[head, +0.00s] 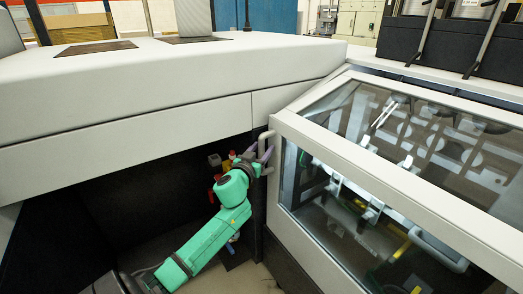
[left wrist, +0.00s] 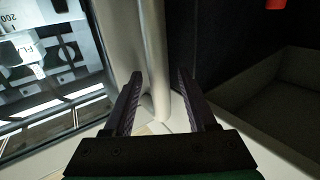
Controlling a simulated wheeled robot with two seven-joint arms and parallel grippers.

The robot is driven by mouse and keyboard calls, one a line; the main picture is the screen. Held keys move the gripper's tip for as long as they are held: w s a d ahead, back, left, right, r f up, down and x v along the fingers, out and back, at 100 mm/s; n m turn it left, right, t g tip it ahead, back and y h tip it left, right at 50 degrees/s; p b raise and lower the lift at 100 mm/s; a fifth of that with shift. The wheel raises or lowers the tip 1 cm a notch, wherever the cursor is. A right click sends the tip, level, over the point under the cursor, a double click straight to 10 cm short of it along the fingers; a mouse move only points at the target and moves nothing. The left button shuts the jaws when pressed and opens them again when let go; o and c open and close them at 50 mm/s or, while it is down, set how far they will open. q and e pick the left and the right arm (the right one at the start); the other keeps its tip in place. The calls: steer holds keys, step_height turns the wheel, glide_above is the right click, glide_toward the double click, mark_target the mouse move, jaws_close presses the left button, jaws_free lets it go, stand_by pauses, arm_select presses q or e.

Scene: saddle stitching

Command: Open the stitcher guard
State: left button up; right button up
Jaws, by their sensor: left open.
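The stitcher guard (head: 400,195) is a pale-framed cover with clear panels on the right of the head view, and it looks closed. Its pale tubular handle (head: 267,137) stands at the guard's left edge. My green left arm reaches up to it, with the left gripper (head: 262,157) at the handle. In the left wrist view the gripper (left wrist: 160,95) is open, and the handle bar (left wrist: 156,55) runs between its two dark fingers. I cannot tell whether either finger touches the bar. The right gripper is not in view.
A large pale machine housing (head: 150,85) overhangs my left arm, with a dark recess beneath it. Red and yellow parts (head: 213,192) sit behind my wrist. Inside the guard, metal mechanisms show through the panels. More machinery (head: 455,45) stands at the back right.

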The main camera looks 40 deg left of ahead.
arm_select(q)
jaws_close()
stand_by(1.4)
